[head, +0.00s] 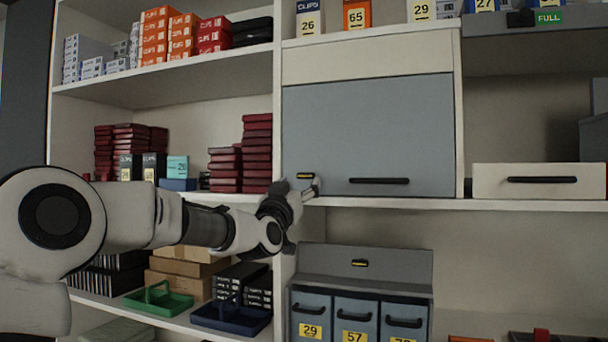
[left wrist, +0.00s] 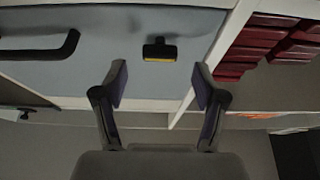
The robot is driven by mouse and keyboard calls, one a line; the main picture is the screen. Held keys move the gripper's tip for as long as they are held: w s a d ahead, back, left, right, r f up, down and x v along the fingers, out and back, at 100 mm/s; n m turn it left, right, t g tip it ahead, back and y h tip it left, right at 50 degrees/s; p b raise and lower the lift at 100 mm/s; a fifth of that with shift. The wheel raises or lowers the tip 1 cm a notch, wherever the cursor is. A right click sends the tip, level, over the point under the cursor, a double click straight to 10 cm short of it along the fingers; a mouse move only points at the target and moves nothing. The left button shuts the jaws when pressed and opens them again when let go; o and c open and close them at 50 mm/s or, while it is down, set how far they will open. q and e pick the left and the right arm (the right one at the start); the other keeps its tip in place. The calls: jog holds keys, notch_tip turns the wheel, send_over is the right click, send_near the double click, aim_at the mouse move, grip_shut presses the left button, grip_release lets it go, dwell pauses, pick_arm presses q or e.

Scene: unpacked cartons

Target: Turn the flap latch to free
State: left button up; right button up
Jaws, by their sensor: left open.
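The grey-blue flap (head: 368,125) closes the cabinet in the middle of the head view, with a long black handle (head: 379,181) near its lower edge. The flap latch (head: 305,176) is a small black piece with a yellow strip at the flap's lower left corner. In the left wrist view the latch (left wrist: 160,49) lies across the picture, beyond the fingertips and between their lines. My left gripper (head: 309,189) is just in front of and below the latch. Its fingers (left wrist: 158,82) are apart, with nothing between them. My right gripper is not in view.
Dark red boxes (head: 257,150) stand on the shelf left of the flap. A lower unit (head: 365,262) with its own latch and several numbered bins stands below. A white drawer (head: 538,181) is at the right. The space below the flap's shelf edge is partly free.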

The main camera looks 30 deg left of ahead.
aim_at(305, 177)
pick_arm(q)
jog(key=p+x, duration=0.1)
jog(key=x, duration=0.2)
jog(key=shift+w+r, duration=0.2)
jog(key=shift+w, duration=0.1)
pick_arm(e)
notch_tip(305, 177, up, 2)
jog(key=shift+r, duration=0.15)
pick_arm(q)
jog(key=c, duration=1.1)
jog(key=shift+c, duration=0.2)
